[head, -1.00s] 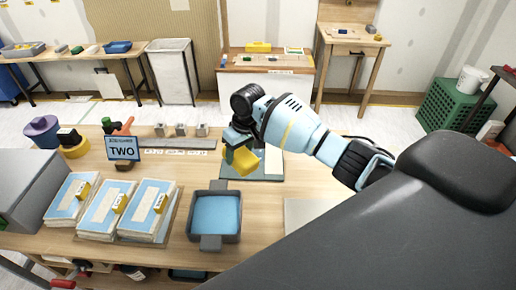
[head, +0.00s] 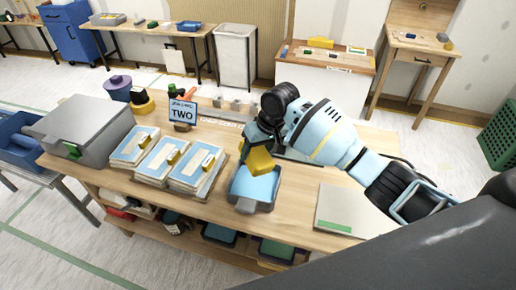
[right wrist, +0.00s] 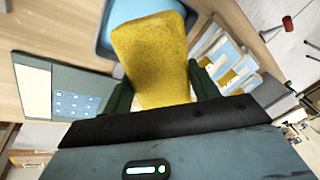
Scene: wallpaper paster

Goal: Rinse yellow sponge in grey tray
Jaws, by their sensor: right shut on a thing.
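My right gripper (head: 256,150) is shut on the yellow sponge (head: 260,161). The sponge also fills the middle of the right wrist view (right wrist: 152,55), between the two dark fingers. The grey tray (head: 242,206) sits on the wooden table and holds a light blue surface that looks like water. In the right wrist view part of the blue-filled tray (right wrist: 104,38) shows behind the sponge. My left gripper is not in view.
Three stacks of blue-and-white sheets (head: 167,157) lie left of the tray. A grey box (head: 84,125) is at the table's left end. A flat pale board (head: 343,209) lies to the right.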

